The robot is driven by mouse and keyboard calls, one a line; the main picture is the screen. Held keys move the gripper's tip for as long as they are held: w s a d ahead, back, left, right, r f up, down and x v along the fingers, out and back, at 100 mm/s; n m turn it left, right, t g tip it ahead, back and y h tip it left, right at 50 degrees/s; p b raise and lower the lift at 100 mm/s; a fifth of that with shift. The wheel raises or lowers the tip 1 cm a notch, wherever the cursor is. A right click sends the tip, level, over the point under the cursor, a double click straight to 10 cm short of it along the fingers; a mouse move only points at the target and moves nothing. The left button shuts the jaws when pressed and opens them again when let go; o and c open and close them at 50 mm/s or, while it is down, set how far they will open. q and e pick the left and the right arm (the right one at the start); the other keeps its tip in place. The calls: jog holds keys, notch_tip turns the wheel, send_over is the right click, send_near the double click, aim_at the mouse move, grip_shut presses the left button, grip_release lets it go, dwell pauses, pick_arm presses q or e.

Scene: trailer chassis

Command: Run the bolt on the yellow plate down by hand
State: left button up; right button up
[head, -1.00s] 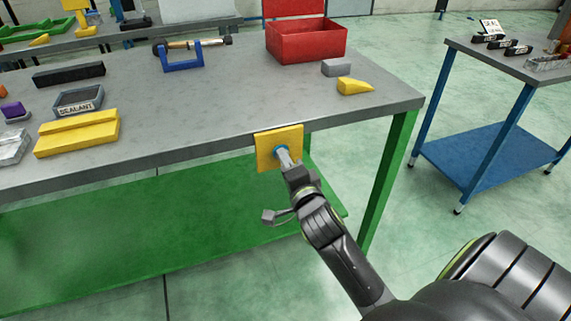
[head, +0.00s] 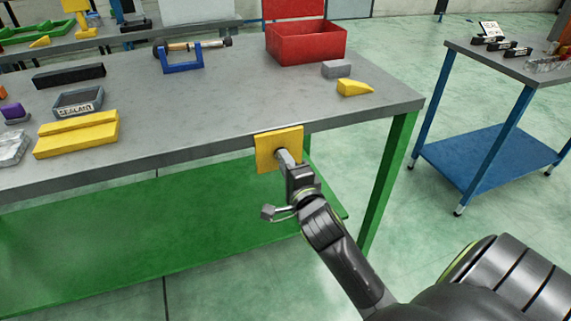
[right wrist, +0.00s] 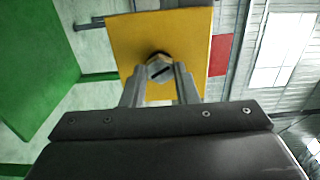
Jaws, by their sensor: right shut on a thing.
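The yellow plate (head: 265,155) hangs upright at the front edge of the grey workbench. It also fills the upper middle of the right wrist view (right wrist: 190,40). The bolt (right wrist: 159,66) has a grey hexagonal head with a dark line across it and sits at the plate's face. My right gripper (head: 283,155) reaches the plate from the front. In the right wrist view its two fingertips (right wrist: 160,72) are closed on the sides of the bolt head. How far the bolt stands out from the plate is hard to tell. My left gripper is not in view.
The grey workbench (head: 200,110) carries a red bin (head: 305,45), a yellow wedge (head: 354,88), a grey block (head: 336,68), a blue stand (head: 182,63) and a sealant tray (head: 78,102). A green shelf (head: 130,230) lies below. A blue cart (head: 485,150) stands at the right.

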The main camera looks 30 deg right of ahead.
jog(key=o, duration=0.7)
jog(key=shift+s+d+f, duration=0.1)
jog(key=shift+f, duration=0.15)
jog(key=shift+o, duration=1.3)
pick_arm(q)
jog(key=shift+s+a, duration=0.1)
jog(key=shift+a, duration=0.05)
pick_arm(e)
jog(key=shift+o, duration=0.2)
jog(key=shift+r, duration=0.15)
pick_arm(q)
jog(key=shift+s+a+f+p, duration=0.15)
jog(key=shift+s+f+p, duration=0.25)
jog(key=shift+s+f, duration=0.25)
pick_arm(e)
jog(key=v, duration=1.7)
jog(key=shift+s, duration=0.2)
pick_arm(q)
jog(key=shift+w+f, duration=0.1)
pick_arm(e)
jog(key=shift+r, duration=0.1)
